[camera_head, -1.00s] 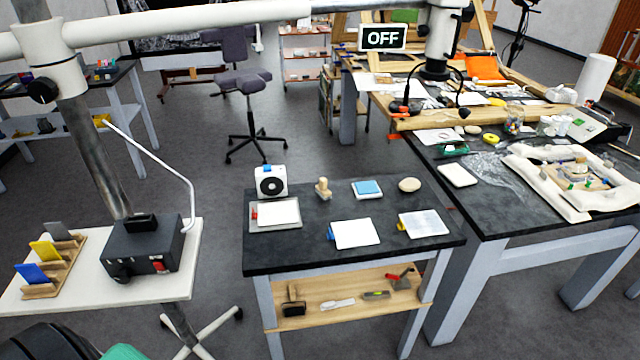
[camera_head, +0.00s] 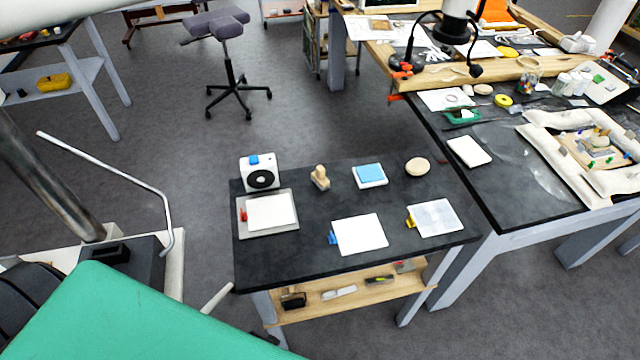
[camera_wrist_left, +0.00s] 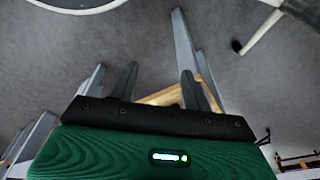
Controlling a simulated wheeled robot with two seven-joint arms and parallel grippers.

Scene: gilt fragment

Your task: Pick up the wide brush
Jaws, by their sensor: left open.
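The wide brush (camera_head: 293,300) appears to be the dark, broad piece at the left end of the low wooden shelf under the black-topped cart. The tabletop edge is close above it. My left gripper (camera_wrist_left: 159,72) shows in the left wrist view with its two dark fingers apart and nothing between them. A strip of pale wood, apparently the shelf (camera_wrist_left: 165,96), shows beyond the fingers; the brush cannot be made out there. In the head view my green arm covers the lower left, and the gripper is largely hidden. My right gripper is not in view.
The cart's black top (camera_head: 300,235) holds a white box (camera_head: 259,172), a stamp-like wooden piece (camera_head: 320,177) and several pads. The shelf (camera_head: 360,298) also holds a pale flat tool (camera_head: 339,292). A white stand (camera_head: 170,265) is at left. A larger worktable (camera_head: 520,185) is at right.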

